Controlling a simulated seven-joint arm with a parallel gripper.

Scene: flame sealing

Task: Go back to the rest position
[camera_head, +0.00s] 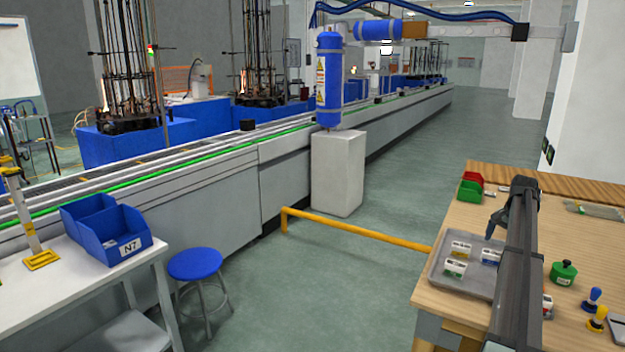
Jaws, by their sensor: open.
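My gripper (490,229) is at the right of the view, small and dark, above the far part of a grey tray (432,283). It looks empty, with its fingers pointing down, and I take it as open, though the fingertips are too small to see clearly. My dark arm runs from it toward the front and hides the tray's right side. Several small labelled boxes, among them a yellow-marked one (460,249) and a green-marked one (455,268), lie in the tray.
A yellow rail (360,229), blue stool (195,263) and conveyor line (215,190) stand left. Open floor lies between.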

